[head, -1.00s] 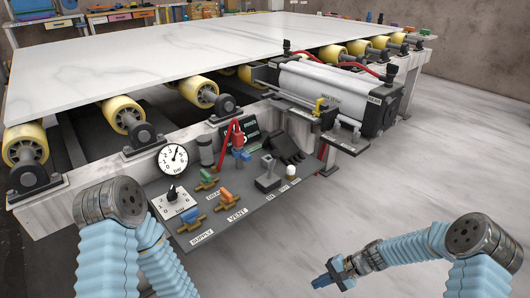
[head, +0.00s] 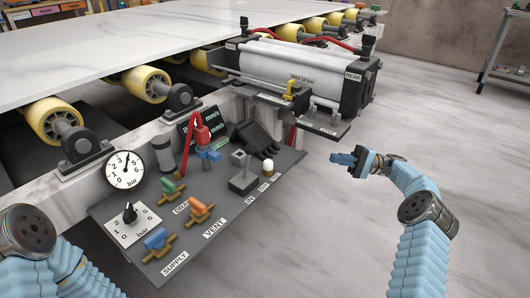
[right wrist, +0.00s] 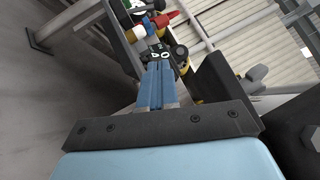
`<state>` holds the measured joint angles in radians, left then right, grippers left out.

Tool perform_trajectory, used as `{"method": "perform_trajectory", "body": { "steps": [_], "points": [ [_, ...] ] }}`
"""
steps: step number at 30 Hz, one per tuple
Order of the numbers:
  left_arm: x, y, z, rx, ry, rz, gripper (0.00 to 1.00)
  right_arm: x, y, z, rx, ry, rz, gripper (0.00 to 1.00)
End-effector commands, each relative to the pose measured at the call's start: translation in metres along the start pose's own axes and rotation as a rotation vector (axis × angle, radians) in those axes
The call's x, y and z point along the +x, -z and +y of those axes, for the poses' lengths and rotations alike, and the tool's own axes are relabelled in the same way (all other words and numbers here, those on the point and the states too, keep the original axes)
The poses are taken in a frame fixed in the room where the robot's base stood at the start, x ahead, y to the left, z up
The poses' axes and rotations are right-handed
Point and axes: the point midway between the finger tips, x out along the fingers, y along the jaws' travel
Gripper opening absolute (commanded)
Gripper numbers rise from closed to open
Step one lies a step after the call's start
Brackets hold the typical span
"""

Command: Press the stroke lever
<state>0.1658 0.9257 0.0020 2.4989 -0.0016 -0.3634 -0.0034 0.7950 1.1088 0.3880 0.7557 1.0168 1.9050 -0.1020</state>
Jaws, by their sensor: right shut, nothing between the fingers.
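The panel also holds a pressure gauge (head: 124,170), a regulator dial (head: 131,221), blue (head: 156,240), orange (head: 198,208) and green (head: 170,187) valves, a red-handled part (head: 201,133) and a white knob (head: 268,166). A large cylinder (head: 300,72) overhangs behind.

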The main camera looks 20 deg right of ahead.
Motion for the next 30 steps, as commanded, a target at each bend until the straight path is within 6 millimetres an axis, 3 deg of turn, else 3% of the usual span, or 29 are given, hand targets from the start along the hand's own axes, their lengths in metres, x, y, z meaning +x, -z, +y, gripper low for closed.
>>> {"method": "perform_trajectory", "body": {
  "steps": [8, 30],
  "points": [
    [-0.004, 0.0, 0.002, 0.001, -0.001, -0.001, 0.0, 0.02, 0.0, -0.002, 0.003, -0.001, -0.003, 0.0],
    [-0.018, -0.004, 0.013, 0.009, -0.009, -0.011, 0.0, 0.181, -0.001, -0.001, 0.003, -0.002, -0.004, 0.0]
  ]
}}
